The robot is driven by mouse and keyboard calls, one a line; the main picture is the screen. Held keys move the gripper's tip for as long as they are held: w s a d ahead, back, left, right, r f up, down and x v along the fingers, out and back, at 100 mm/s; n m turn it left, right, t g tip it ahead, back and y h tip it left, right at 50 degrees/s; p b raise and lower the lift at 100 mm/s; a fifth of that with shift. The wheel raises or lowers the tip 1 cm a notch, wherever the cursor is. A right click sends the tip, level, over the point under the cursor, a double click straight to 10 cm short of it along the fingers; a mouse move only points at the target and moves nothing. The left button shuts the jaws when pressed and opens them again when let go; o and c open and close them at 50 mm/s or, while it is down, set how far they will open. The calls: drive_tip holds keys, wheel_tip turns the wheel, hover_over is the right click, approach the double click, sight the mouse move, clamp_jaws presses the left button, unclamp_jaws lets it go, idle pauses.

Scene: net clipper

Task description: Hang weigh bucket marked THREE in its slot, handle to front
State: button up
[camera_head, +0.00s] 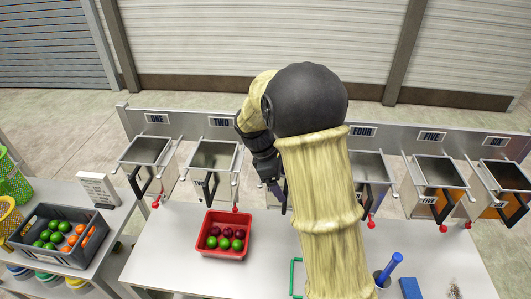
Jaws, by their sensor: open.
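My gripper (273,186) is at the rack between the TWO and FOUR buckets, pointing down, with its jaws open. My own arm covers most of the place between those buckets, so the THREE label and most of what hangs there are hidden. A dark strip, perhaps a bucket handle (284,203), shows just below the gripper. I cannot tell if the gripper touches it, or how any bucket there sits. The metal rack (190,125) carries labels ONE, TWO, FOUR, FIVE and one at the far right that is hard to read.
Buckets with black handles hang under the other labels, including bucket TWO (213,157) and bucket FOUR (370,167). On the table (180,250) are a red crate (207,252) of fruit, a green frame (296,278) and a blue block (410,288). A grey crate (82,257) stands left.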

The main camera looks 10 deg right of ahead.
drive_tip(key=b+v, duration=0.2)
drive_tip(key=v, duration=1.1)
drive_tip(key=shift+r+b, duration=0.3)
drive_tip(key=shift+b, duration=0.05)
drive_tip(key=s+d+f+m+t+y, duration=0.2)
drive_tip(key=s+f+m, duration=0.5)
drive_tip(key=s+f, duration=0.15)
drive_tip(key=s+d+f+m+t+y, duration=0.2)
drive_tip(key=s+f+m, duration=0.5)
drive_tip(key=s, duration=0.2)
drive_tip(key=s+b+x, duration=0.1)
drive_tip(key=b+x, duration=0.5)
drive_tip(key=shift+f, duration=0.2)
drive_tip(key=shift+s+a, duration=0.1)
drive_tip(key=shift+s, duration=0.05)
